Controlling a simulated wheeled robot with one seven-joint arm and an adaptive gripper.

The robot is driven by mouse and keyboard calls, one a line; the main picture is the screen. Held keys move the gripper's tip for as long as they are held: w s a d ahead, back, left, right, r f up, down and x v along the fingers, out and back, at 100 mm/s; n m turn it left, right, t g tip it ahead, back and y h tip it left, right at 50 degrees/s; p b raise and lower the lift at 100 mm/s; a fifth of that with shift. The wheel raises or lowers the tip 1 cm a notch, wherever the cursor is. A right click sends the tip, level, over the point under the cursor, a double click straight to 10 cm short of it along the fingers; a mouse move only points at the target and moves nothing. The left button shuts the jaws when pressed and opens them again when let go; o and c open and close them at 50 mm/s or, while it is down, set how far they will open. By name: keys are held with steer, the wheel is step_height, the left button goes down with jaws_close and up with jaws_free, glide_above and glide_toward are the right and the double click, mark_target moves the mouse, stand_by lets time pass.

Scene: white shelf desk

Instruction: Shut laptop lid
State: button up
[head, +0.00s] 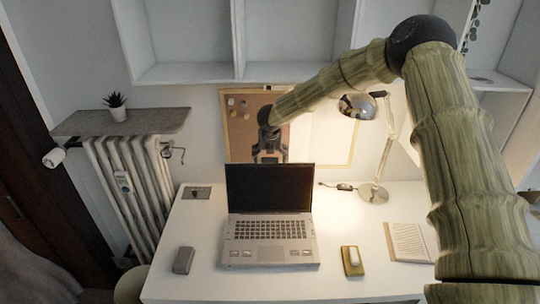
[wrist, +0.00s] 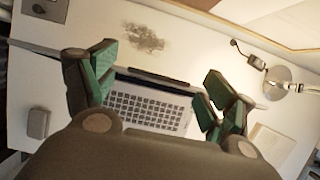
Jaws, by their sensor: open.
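The silver laptop (head: 270,227) stands open on the white desk, its keyboard toward the front. Its lid (head: 270,188) is raised about upright, with a dark screen facing the head camera. My gripper (head: 270,157) is at the lid's top edge in the head view, above or behind it; I cannot tell whether it touches. In the wrist view my gripper (wrist: 158,85) has its green fingers spread wide and empty. The keyboard (wrist: 150,106) shows between the fingers, and the lid (wrist: 158,76) appears nearly edge-on as a thin dark bar.
A desk lamp (head: 386,150) stands right of the laptop. A grey box (head: 183,260) is at the left front. A corkboard (head: 242,120) hangs behind.

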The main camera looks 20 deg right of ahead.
steer(key=c, duration=1.5)
steer(key=shift+o, duration=0.2)
steer(key=shift+f, duration=0.1)
steer(key=shift+s+a+b, duration=0.1)
steer(key=shift+s+b, duration=0.05)
steer(key=shift+b, duration=0.3)
